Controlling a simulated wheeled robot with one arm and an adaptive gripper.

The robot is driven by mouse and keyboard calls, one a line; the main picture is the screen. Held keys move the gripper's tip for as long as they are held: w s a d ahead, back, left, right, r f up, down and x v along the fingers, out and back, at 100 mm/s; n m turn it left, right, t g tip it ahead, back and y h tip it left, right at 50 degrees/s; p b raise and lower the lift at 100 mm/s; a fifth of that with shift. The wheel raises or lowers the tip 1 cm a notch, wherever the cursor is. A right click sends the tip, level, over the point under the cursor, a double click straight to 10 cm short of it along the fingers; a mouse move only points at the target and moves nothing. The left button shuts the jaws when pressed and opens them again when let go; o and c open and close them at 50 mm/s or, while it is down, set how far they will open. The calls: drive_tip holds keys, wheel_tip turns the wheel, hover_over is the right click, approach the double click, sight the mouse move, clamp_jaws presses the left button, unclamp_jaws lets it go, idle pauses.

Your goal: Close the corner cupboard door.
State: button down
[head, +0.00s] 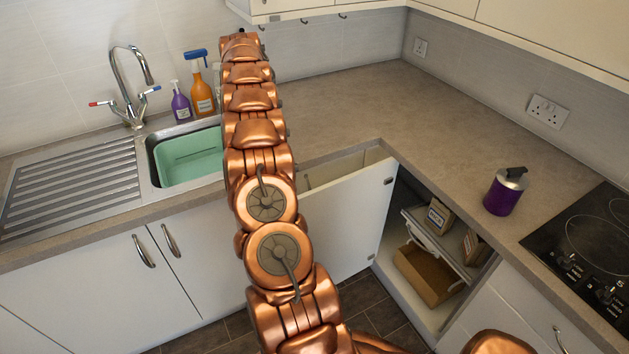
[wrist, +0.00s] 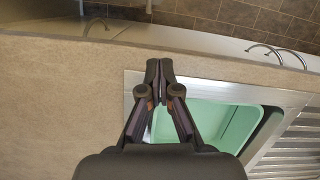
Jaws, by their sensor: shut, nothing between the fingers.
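The white corner cupboard door (head: 352,222) stands open below the worktop corner in the head view. Small dark fittings show along its right edge, and my arm hides its left part. To its right is the cupboard opening, with a shelf (head: 436,240) inside. My gripper is hidden behind my raised arm in the head view. In the wrist view my gripper (wrist: 159,68) is shut and empty, seen against the worktop beside the sink's edge. It appears apart from the door.
A cardboard box (head: 424,275) and small packets sit inside the cupboard. The sink holds a green basin (head: 188,158). Bottles (head: 202,94) stand behind it. A purple container (head: 505,192) stands near the black hob (head: 590,245). The worktop corner is clear. Wall cabinets (head: 540,30) hang above.

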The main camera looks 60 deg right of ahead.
drive_tip(key=m+p, duration=0.1)
drive_tip(key=p, duration=0.1)
hover_over(306, 165)
drive_tip(key=a, duration=0.2)
drive_tip(key=w+d+x, duration=0.1)
drive_tip(key=x, duration=0.4)
drive_tip(key=f, duration=0.1)
drive_tip(key=shift+m, duration=0.3)
drive_tip(key=b+x, duration=0.1)
drive_tip(key=b, duration=0.1)
drive_tip(key=b+x, duration=0.4)
drive_tip(key=shift+d+f, duration=0.25)
drive_tip(key=shift+d, duration=0.1)
drive_tip(key=b+x, duration=0.1)
drive_tip(key=x, duration=0.2)
drive_tip(key=b+x, duration=0.1)
drive_tip(key=x, duration=0.1)
drive_tip(key=shift+s+r+b, duration=0.1)
drive_tip(key=shift+s+b, duration=0.15)
drive_tip(key=shift+b, duration=0.1)
drive_tip(key=shift+s+a+r, duration=0.1)
drive_tip(key=shift+s+a, duration=0.4)
drive_tip(key=shift+s, duration=0.3)
drive_tip(key=shift+s+a, duration=0.5)
drive_tip(key=shift+s, duration=0.3)
